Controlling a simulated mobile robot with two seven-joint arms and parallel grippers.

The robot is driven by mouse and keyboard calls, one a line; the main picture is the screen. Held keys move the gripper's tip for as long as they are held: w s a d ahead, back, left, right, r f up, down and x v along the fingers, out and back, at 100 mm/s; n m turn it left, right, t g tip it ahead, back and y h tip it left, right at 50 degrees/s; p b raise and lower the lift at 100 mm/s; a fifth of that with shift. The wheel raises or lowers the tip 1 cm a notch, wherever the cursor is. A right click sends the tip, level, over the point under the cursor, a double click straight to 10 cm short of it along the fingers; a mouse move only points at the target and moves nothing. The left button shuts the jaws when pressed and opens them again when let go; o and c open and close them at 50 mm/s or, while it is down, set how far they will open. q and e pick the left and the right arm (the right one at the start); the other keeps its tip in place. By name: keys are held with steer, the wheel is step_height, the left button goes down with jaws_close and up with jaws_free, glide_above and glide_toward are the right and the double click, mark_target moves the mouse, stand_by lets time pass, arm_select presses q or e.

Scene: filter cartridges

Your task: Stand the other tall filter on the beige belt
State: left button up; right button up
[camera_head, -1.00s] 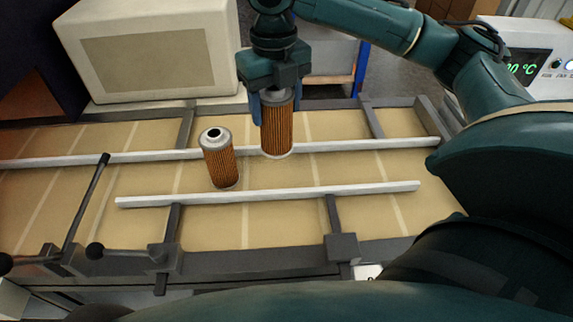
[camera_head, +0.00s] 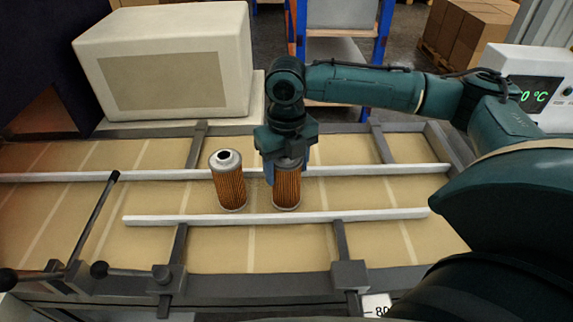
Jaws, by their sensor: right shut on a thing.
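My right gripper (camera_head: 286,165) is shut on a tall orange pleated filter (camera_head: 287,190) and points straight down. The gripper covers the filter's top. The filter is upright between the two white rails, its base at or very near the beige belt (camera_head: 200,248); I cannot tell whether it touches. The other tall filter (camera_head: 229,187), with a silver cap and dark hole, stands upright on the belt just left of the held one, with a small gap between them. My left gripper is not in view.
White guide rails (camera_head: 270,218) run along the belt on both sides, held by dark brackets (camera_head: 350,275). Black-knobbed levers (camera_head: 100,270) stick up at the lower left. A large cream housing (camera_head: 165,65) stands behind the belt. A display box (camera_head: 535,90) is at the right.

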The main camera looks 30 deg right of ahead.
steer(key=o, duration=1)
steer(key=shift+f, duration=0.1)
steer(key=shift+o, duration=0.2)
step_height(320, 180, up, 12)
steer(key=shift+r, duration=0.15)
